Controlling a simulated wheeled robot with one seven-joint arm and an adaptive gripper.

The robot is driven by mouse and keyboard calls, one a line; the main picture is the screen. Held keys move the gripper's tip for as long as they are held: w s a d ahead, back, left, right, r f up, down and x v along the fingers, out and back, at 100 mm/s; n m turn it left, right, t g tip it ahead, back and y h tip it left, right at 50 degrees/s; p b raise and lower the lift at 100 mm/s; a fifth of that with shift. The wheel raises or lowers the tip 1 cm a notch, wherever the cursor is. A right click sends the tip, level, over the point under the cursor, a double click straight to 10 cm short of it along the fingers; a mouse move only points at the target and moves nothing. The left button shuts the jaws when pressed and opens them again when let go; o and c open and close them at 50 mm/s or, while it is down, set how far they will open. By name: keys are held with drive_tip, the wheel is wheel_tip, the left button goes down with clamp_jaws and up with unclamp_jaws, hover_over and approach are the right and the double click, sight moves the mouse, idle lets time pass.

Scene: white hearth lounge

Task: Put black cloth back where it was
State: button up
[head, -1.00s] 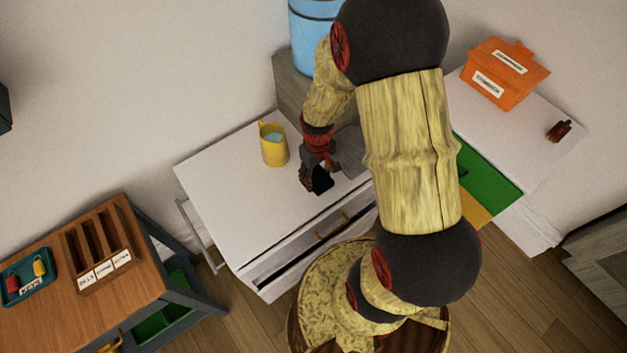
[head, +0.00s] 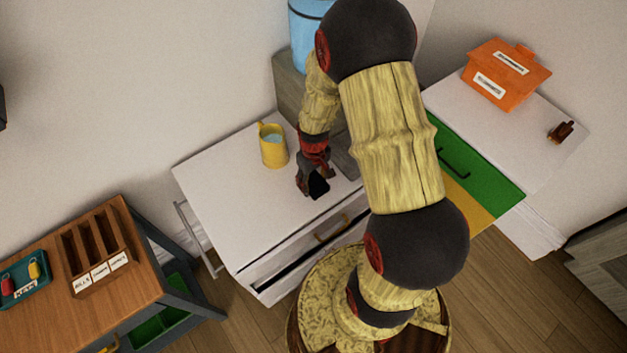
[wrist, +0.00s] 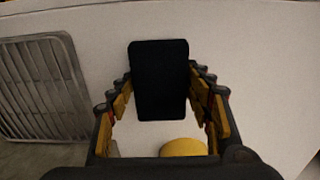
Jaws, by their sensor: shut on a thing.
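The black cloth (head: 319,186) shows as a small flat dark rectangle at the end of my gripper (head: 311,180), over the white cabinet top (head: 232,190). In the wrist view the cloth (wrist: 158,82) is a stiff-looking black panel between the fingertips of my gripper (wrist: 160,88), which is shut on it. I cannot tell whether its lower edge touches the top. A metal rail (head: 196,236) runs along the cabinet's left side. A barred metal rack (wrist: 42,90) shows at left in the wrist view.
A yellow mug (head: 273,150) stands behind and left of my gripper. The cabinet front has a partly open drawer (head: 300,255). A wooden table (head: 80,300) with a slotted organizer (head: 98,245) stands at left. An orange box (head: 505,75) is at right.

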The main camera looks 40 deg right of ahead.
drive_tip(key=shift+s+f, duration=0.1)
drive_tip(key=shift+f, duration=0.3)
drive_tip(key=o, duration=1.2)
drive_tip(key=shift+f, duration=0.1)
drive_tip(key=shift+c, duration=0.2)
drive_tip(key=shift+o, duration=0.3)
wheel_tip(320, 180, up, 9)
drive_tip(key=shift+a+p, duration=0.15)
drive_tip(key=shift+p, duration=0.95)
wheel_tip(320, 180, up, 10)
drive_tip(key=w+a+t, duration=0.1)
drive_tip(key=a, duration=0.2)
wheel_tip(320, 180, up, 17)
drive_tip(key=t, duration=0.3)
hover_over(313, 180)
drive_tip(key=s+a, duration=0.6)
drive_tip(key=a, duration=0.3)
drive_tip(key=s+a+r+t, duration=0.1)
drive_tip(key=s+a+r, duration=0.2)
drive_tip(key=s+r, duration=0.2)
drive_tip(key=shift+s+t, duration=0.3)
drive_tip(key=shift+s, duration=0.55)
